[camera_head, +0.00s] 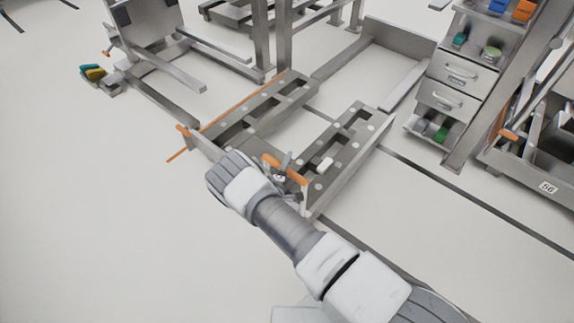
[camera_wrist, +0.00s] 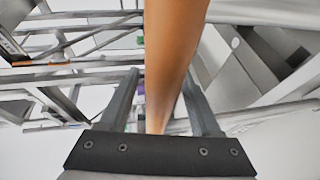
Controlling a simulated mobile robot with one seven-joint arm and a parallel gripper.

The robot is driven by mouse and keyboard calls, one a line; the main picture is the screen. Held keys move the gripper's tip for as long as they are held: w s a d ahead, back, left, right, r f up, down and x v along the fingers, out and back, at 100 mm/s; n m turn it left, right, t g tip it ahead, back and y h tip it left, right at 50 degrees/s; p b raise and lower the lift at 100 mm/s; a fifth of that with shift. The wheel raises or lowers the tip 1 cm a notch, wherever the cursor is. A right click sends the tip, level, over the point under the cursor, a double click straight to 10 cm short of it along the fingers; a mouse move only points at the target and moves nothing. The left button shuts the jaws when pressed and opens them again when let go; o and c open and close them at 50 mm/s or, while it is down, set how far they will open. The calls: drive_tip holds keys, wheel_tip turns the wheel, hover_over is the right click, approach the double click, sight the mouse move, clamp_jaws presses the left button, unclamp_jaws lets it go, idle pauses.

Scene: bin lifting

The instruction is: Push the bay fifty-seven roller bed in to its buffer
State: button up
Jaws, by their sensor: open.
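The roller bed (camera_head: 345,150) is a low grey metal frame with two perforated rails, in the middle of the head view. An orange handle (camera_head: 285,170) is at its near end. My gripper (camera_head: 279,172) is at this handle. In the wrist view the orange handle (camera_wrist: 172,60) runs between the two fingers of my gripper (camera_wrist: 162,85), which are open with gaps beside it. No bay number shows on this bed. A grey frame (camera_head: 402,42) lies at the far end of the rails; I cannot tell for certain that it is the buffer.
A drawer unit (camera_head: 450,85) with bins stands right of the bed. A cart labelled 56 (camera_head: 547,187) is at the far right. A grey stand (camera_head: 150,35) is at the upper left, with yellow and teal items (camera_head: 93,72) nearby. The floor on the left is clear.

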clamp_jaws()
idle(1.4)
